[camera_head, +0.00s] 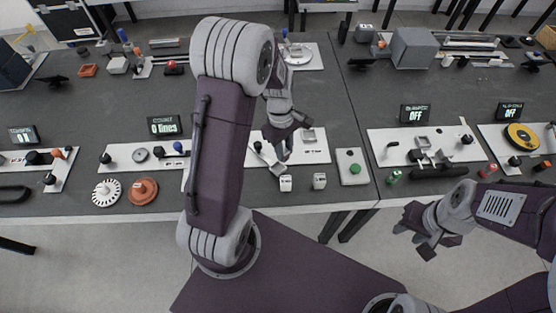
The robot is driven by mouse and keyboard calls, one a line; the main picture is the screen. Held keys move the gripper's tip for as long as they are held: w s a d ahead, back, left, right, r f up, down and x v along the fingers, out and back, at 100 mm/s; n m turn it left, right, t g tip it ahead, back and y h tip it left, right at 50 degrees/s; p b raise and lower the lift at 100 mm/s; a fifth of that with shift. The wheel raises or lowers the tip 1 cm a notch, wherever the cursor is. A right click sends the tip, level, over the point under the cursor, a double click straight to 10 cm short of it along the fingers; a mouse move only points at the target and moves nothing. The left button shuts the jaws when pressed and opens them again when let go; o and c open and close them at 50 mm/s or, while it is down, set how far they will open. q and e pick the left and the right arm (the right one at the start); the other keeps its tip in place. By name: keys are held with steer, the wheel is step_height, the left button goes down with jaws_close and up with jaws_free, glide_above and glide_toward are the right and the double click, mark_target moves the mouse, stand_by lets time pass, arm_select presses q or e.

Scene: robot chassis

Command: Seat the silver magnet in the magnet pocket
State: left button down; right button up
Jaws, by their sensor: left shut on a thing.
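My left gripper (281,160) is over the white board (318,157) in the middle of the table, pointing down. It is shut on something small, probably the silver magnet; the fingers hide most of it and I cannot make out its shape. A small grey square part (308,135) sits on the board just right of the gripper; I cannot tell whether it is the magnet pocket. My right gripper (433,243) is off the table's front edge at the right, away from the board, and its finger opening is unclear.
A green button plate (352,167) is to the right. A further board (377,143) with a display stands beyond it. White and orange discs (142,191) lie at the left. My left arm hides part of the table.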

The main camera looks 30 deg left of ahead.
arm_select(q)
steer(key=shift+s+a+f, duration=0.45)
steer(key=shift+a, duration=0.2)
steer(key=shift+s+a+f, duration=0.1)
steer(key=shift+s+a, duration=0.1)
steer(key=shift+s, duration=0.15)
step_height(320, 180, down, 4)
steer(key=shift+w+f+b, duration=0.1)
steer(key=shift+b, duration=0.2)
steer(key=c, duration=1.2)
jaws_free()
steer(key=shift+o, duration=0.2)
